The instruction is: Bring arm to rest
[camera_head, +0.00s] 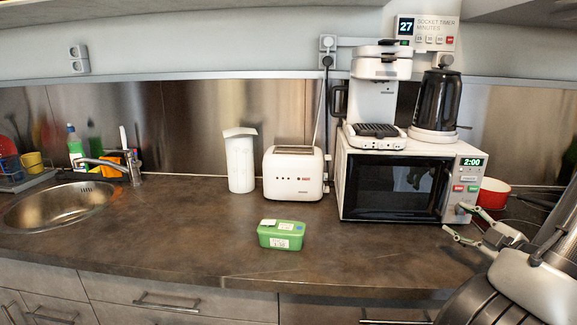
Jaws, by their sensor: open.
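My gripper (455,220) is at the right of the head view, at the end of my arm, which comes in from the lower right. Its two fingers are spread apart with nothing between them. It is in front of the lower right corner of the white microwave (390,189), close to the control panel side. I cannot tell whether a fingertip touches the microwave. The microwave door is shut and its green display reads 2:00. A green lunch box (281,236) sits on the counter to the left of my gripper, apart from it.
The brown counter (170,235) is clear around the lunch box. A white toaster (293,174) and white canister (240,162) stand at the back. A coffee maker (377,97) and kettle (437,101) stand on the microwave. A red bowl (493,193) is behind my gripper. A sink (60,205) is left.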

